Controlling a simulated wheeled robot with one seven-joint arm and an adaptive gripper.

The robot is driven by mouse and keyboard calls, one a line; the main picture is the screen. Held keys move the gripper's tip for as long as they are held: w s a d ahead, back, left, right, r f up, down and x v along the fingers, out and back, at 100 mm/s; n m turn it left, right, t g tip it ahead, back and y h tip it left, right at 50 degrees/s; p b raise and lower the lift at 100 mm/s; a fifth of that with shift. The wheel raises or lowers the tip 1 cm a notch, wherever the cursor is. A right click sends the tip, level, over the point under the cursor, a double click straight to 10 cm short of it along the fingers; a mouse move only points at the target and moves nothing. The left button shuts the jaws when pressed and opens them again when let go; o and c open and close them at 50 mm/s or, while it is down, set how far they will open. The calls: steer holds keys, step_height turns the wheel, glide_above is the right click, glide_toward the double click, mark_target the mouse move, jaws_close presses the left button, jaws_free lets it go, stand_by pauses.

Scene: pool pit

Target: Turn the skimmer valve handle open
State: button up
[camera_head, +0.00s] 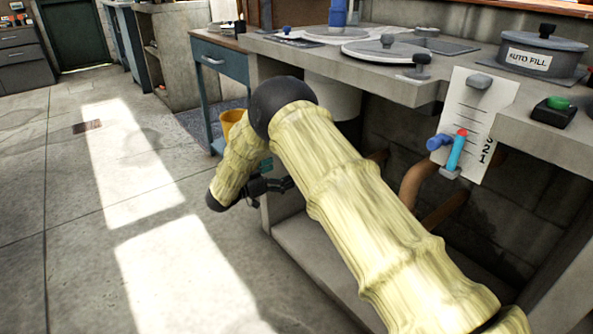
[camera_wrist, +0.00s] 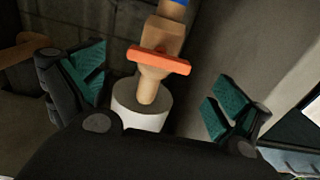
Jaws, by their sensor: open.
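In the wrist view an orange bar handle (camera_wrist: 160,60) sits crosswise on a tan valve body (camera_wrist: 164,36). It looks like the skimmer valve handle, but no label shows there. The bar slants slightly down to the right. My gripper (camera_wrist: 157,82) is open, with one teal-padded finger on each side of the valve. The handle lies between and beyond the fingers, and I see no contact. In the head view my gripper (camera_head: 268,182) is mostly hidden behind my arm, under the counter edge, and the orange handle is hidden.
A white collar (camera_wrist: 141,104) surrounds the lower pipe. In the head view, a grey counter (camera_head: 285,52) overhangs brown pipes (camera_head: 418,185). A white scale card (camera_head: 478,115) with a cyan lever (camera_head: 455,152) hangs at the right. A yellow bucket (camera_head: 231,120) stands behind my arm. The left floor is open.

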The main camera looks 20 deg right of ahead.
steer(key=b+x, duration=0.2)
steer(key=x, duration=0.4)
steer(key=shift+d, duration=0.3)
steer(key=c, duration=1)
